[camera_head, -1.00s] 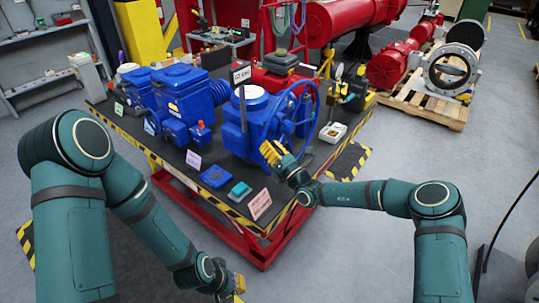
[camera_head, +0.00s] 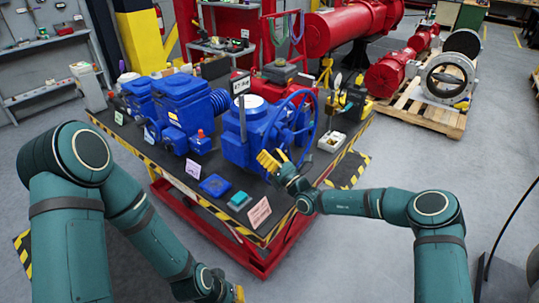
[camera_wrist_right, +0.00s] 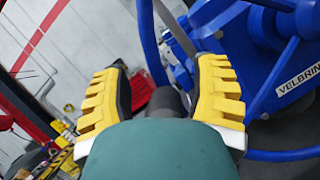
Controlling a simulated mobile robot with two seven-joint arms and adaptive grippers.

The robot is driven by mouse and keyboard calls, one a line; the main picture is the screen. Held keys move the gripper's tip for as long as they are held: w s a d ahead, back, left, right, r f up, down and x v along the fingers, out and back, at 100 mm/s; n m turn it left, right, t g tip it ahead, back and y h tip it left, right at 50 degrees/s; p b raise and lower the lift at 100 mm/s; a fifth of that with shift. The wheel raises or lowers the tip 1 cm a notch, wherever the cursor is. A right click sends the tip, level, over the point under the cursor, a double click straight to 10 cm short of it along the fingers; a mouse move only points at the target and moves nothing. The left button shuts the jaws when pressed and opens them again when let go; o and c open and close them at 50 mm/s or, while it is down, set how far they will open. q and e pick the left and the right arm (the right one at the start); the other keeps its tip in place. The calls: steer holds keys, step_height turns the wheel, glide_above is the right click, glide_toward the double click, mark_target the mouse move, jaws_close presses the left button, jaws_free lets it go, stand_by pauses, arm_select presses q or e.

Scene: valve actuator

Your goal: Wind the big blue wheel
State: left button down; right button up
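The big blue wheel (camera_head: 314,128) stands upright on the front of a blue valve actuator (camera_head: 236,148) at the table's right end. My right gripper (camera_head: 268,160) is at the wheel's lower near side in the head view. In the right wrist view, the right gripper (camera_wrist_right: 160,88) has its two yellow fingers spread apart. The wheel's rim (camera_wrist_right: 148,45) runs down between them, and its lower part is hidden by the gripper; contact cannot be told. My left gripper (camera_head: 238,293) is low at the bottom edge, mostly cut off, away from the wheel.
The table (camera_head: 215,212) has a yellow-black striped edge and red legs. A blue tray (camera_head: 215,185), a teal box (camera_head: 239,200) and a pink card (camera_head: 259,212) lie on its near side. Red valves stand on a pallet (camera_head: 440,118) at the right.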

steer(key=v, duration=1.2)
steer(key=shift+f, duration=0.1)
